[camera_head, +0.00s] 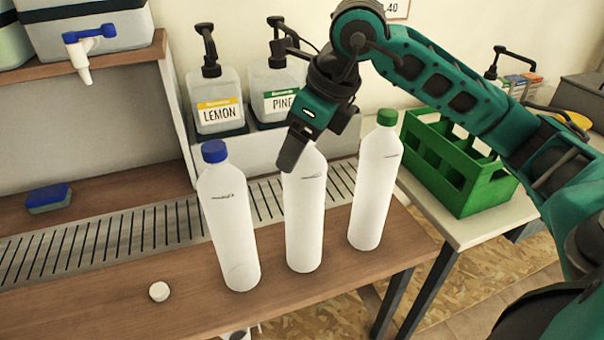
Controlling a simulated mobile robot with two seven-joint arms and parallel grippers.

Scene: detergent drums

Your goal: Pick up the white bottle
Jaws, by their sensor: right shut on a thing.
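Three white bottles stand in a row on the wooden counter. The middle white bottle (303,220) is upright, its top hidden behind my right gripper (297,150). My right gripper reaches down from above and is shut on the neck area of this bottle. Its base looks to be at the counter surface; I cannot tell whether it touches. The left bottle (230,230) has a blue cap, and the right bottle (373,200) has a green cap. My left gripper is not in view.
A small white cap (159,291) lies on the counter (90,318). Behind the bottles are a metal drain grate (100,237) and LEMON (217,100) and PINE (276,88) pump containers. A green crate (485,190) stands on a side table at right. A blue sponge (48,197) lies at left.

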